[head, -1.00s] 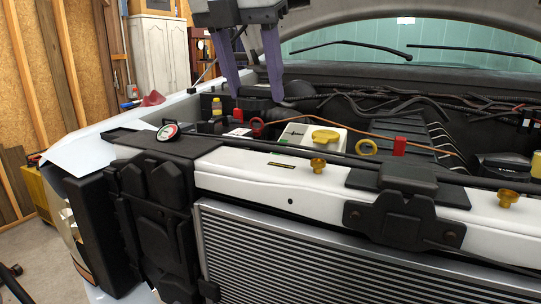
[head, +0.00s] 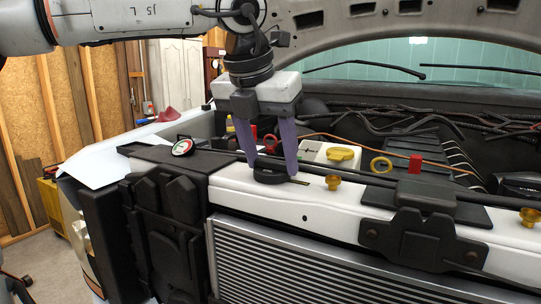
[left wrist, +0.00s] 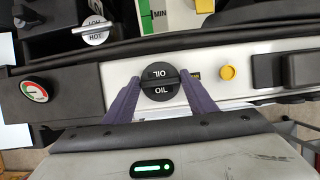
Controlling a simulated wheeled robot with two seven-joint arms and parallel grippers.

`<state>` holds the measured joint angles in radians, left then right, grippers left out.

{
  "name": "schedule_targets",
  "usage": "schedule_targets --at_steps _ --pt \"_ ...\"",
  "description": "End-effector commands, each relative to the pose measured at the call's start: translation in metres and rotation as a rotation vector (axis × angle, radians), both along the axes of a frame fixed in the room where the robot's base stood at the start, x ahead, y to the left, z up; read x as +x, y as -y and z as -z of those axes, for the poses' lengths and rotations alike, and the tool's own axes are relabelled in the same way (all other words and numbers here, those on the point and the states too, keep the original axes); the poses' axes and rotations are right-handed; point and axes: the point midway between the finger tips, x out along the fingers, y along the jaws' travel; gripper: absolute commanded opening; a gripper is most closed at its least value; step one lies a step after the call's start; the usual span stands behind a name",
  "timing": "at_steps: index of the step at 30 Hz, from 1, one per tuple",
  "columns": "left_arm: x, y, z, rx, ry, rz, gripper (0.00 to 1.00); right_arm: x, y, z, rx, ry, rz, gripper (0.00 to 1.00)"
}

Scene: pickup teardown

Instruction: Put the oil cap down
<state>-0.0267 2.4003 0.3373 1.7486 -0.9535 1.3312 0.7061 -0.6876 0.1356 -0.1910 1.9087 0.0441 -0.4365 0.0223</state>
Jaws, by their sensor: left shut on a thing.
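The oil cap (head: 270,178) is a black round cap with a raised bar. In the left wrist view the cap (left wrist: 160,90) shows white OIL lettering. My left gripper (head: 271,173) points down with its two purple fingers on either side of the cap, shut on it. The cap is at the white front crossmember (head: 238,187), on it or just above it; I cannot tell whether they touch. In the left wrist view the gripper's fingers (left wrist: 160,82) flank the cap. My right gripper is not in view.
A yellow knob (head: 332,183) stands on the crossmember just right of the cap. A round gauge (head: 183,147) lies to the left.

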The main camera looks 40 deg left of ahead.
Motion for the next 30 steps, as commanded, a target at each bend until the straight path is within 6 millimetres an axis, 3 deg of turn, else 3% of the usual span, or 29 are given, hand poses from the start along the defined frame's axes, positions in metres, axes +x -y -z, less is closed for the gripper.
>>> schedule_targets --at_steps 2,3,6,17,20,30 --pt "0.000 0.000 0.003 0.000 0.000 0.000 0.29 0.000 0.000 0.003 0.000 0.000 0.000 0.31" --pt "0.000 0.000 0.002 0.000 0.000 0.000 0.56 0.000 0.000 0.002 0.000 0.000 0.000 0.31" --pt "0.000 0.000 0.002 0.000 0.000 0.000 0.70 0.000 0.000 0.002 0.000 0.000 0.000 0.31" --pt "-0.001 0.000 -0.004 0.000 0.001 0.000 0.70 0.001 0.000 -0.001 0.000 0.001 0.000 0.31" --pt "-0.005 0.001 -0.016 0.002 0.005 -0.001 0.70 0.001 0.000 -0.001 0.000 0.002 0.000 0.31" --pt "-0.031 0.010 -0.082 0.002 0.004 -0.001 0.70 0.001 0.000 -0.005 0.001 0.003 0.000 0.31"
